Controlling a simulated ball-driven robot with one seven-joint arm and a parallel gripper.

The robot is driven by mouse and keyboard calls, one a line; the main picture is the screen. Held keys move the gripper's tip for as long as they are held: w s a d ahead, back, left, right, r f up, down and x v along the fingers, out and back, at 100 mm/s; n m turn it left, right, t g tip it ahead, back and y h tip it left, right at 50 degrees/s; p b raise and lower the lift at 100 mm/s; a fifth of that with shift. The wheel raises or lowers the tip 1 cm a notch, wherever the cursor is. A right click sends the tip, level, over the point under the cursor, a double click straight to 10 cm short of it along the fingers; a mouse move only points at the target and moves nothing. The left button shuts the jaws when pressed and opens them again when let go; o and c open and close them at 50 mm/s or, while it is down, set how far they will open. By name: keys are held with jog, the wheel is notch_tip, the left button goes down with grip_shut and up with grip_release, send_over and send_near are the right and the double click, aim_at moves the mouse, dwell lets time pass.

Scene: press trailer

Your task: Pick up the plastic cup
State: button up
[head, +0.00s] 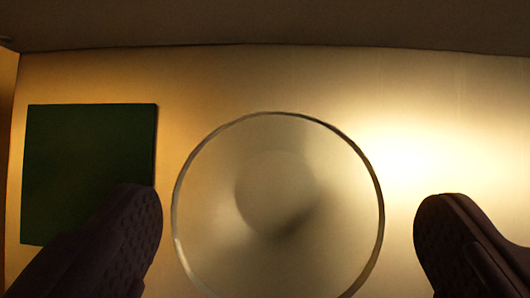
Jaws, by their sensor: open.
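The plastic cup (277,192) is clear and round, seen from above in the head view. Its wide rim fills the lower middle of the picture, and its smaller base shows through inside. It appears to stand upright on the pale, shiny surface. My gripper (288,222) is open, with one dark finger to the left of the cup and the other to the right. Both fingers look clear of the rim, with a wider gap on the right. The lowest part of the rim is cut off by the picture's edge.
A dark green square (85,155) lies on the surface (230,80) at the left, partly behind my left finger. A dark band runs along the top, beyond the surface's far edge. The surface right of the cup is bare, with a bright glare.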

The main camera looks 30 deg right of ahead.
aim_at(277, 146)
jog(key=x, duration=0.2)
jog(key=b+x, duration=0.1)
jog(key=x, duration=0.1)
jog(key=shift+w+d+f, duration=0.1)
jog(key=shift+w+f, duration=0.15)
jog(key=shift+w, duration=0.05)
jog(key=shift+r, duration=0.15)
jog(key=shift+c, duration=0.2)
jog(key=c, duration=1)
jog(key=shift+r, duration=0.1)
